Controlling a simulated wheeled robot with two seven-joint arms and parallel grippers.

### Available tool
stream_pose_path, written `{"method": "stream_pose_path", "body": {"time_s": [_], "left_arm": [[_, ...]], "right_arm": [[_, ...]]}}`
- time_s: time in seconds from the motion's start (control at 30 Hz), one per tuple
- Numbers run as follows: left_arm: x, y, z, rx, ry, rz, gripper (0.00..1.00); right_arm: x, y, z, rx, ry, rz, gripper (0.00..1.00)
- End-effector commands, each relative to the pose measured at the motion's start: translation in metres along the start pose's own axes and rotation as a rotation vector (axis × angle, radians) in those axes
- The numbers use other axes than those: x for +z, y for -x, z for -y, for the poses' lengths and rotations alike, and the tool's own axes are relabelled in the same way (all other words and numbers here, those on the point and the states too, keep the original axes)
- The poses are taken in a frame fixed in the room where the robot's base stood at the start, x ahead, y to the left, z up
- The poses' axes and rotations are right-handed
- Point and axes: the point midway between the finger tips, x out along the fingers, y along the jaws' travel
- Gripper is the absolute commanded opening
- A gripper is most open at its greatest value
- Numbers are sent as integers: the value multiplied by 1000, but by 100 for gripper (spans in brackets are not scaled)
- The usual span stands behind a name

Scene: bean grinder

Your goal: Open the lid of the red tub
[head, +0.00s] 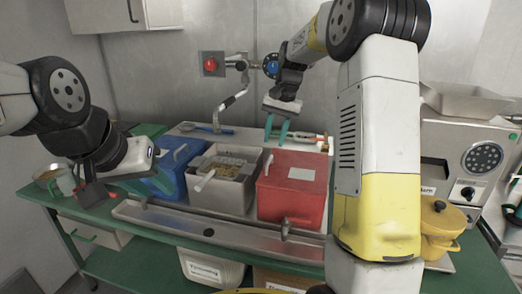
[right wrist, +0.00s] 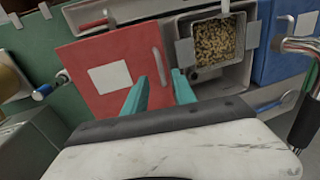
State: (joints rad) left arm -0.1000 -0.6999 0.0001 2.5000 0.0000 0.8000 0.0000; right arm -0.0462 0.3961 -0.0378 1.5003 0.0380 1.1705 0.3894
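The red tub (head: 290,203) stands at the right of a row of three tubs, its flat red lid (head: 312,164) down on it with a pale label. The lid also shows in the right wrist view (right wrist: 85,55), with a grey bar handle (right wrist: 160,67) near its right edge. My right gripper (head: 276,130) hangs above the back of the tubs, teal fingers pointing down. In the right wrist view its fingers (right wrist: 160,78) are apart and empty, the handle lying ahead between their tips. My left gripper (head: 112,184) is at the left above the counter; its finger gap is unclear.
An open grey tub (head: 225,192) of beans stands directly left of the red tub, then a blue tub (head: 168,178). A metal trough (head: 190,222) runs in front. A yellow pot (head: 440,225) and a grey machine (head: 470,160) stand at right. A lever tap (head: 233,98) is behind.

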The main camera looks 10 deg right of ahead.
Motion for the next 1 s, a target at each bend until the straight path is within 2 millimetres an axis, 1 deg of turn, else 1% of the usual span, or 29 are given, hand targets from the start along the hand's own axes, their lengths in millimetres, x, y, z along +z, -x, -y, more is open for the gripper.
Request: {"method": "stream_pose_path", "body": {"time_s": [0.3,0.4,0.5,0.6,0.83,1.0], "left_arm": [[0,0,0,0,0,0,36],[0,0,0,0,0,0,36],[0,0,0,0,0,0,36],[0,0,0,0,0,0,36],[0,0,0,0,0,0,36],[0,0,0,0,0,0,36]], "right_arm": [[1,-49,0,1,0,3,33],[1,-62,0,1,0,2,33],[0,-70,0,0,0,1,33],[0,-73,0,0,0,0,33],[0,-74,0,0,1,0,33],[0,-73,0,0,1,0,0]]}}
